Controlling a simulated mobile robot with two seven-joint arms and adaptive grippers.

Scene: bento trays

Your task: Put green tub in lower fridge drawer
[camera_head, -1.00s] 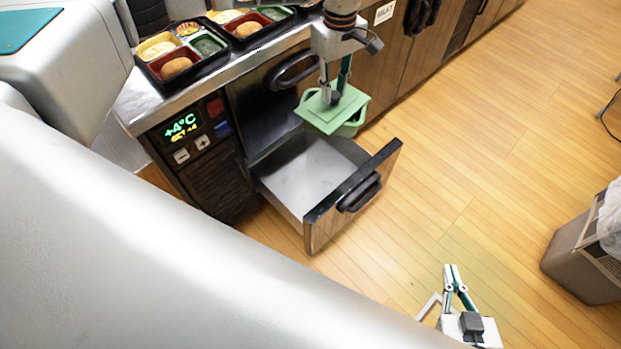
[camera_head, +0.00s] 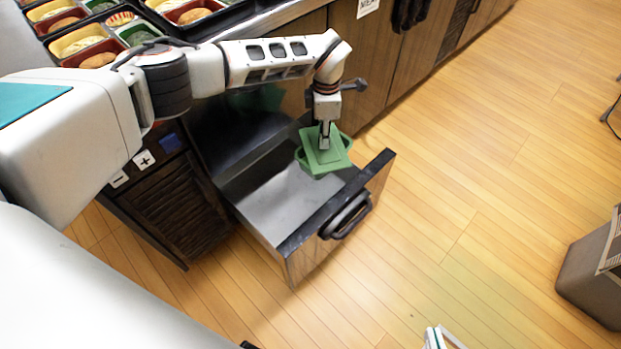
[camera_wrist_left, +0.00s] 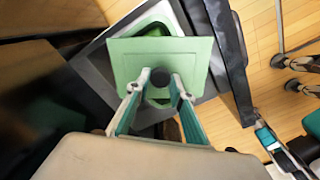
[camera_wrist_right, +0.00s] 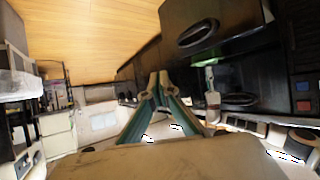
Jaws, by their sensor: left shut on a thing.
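The green tub (camera_head: 341,158) has a flat lid with a dark knob. My left gripper (camera_head: 324,143) is shut on that knob, and the arm reaches down over the tub. The tub is at the right end of the pulled-out lower fridge drawer (camera_head: 262,194), low at the opening; whether it touches the drawer floor cannot be told. In the left wrist view the fingers (camera_wrist_left: 160,78) close on the knob, with the green lid (camera_wrist_left: 190,58) around it. My right gripper (camera_wrist_right: 158,78) is shut and empty; it barely shows at the bottom edge of the head view.
The drawer front (camera_head: 335,218) with its black handle stands out over the wooden floor. Bento trays (camera_head: 100,30) with food stand on the counter at upper left. A grey bin (camera_head: 592,270) stands at right.

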